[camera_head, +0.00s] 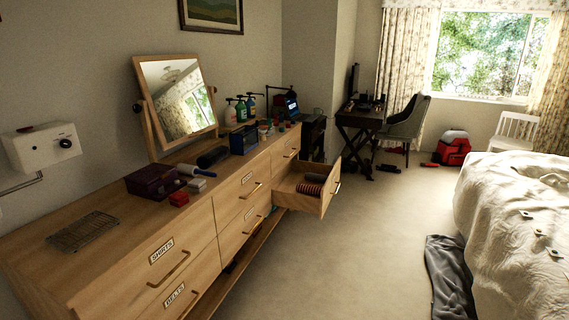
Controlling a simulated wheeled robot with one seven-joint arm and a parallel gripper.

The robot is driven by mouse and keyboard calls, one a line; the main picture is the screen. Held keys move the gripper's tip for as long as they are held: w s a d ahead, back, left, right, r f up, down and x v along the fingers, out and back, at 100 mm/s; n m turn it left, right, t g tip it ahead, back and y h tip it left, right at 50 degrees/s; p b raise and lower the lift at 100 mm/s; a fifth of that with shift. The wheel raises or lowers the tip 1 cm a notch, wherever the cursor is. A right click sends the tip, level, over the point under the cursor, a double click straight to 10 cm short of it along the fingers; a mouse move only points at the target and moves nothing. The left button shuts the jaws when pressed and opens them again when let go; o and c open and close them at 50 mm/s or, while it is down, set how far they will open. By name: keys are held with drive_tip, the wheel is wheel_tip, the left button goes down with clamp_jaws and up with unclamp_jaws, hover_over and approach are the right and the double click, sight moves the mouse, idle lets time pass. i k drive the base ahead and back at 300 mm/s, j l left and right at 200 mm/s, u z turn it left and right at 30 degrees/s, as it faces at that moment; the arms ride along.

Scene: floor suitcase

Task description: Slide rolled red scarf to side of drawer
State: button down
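An open drawer (333,196) sticks out from the far end of the long wooden dresser (120,233). Inside it lies a dark reddish, ribbed rolled item (308,189), which looks like the rolled red scarf, though it is small and dim here. It lies toward the drawer's front part. A darker roll (315,177) lies just behind it, and I cannot tell whether the two touch. Part of the drawer's inside is hidden by its near side wall. My gripper is not in view.
The dresser top holds a tilted mirror (177,97), a dark purple box (155,181), a wire rack (83,231) and several bottles. The carpet (335,270) between dresser and bed (515,210) is mostly clear, with a dark cloth (449,275) beside the bed. A desk (360,121) stands beyond.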

sight(305, 188)
drive_tip(key=i, duration=4.15)
drive_tip(key=i+u, duration=0.15)
drive_tip(key=i, duration=0.45)
drive_tip(key=i+l+u, duration=0.2)
drive_tip(key=i, duration=0.4)
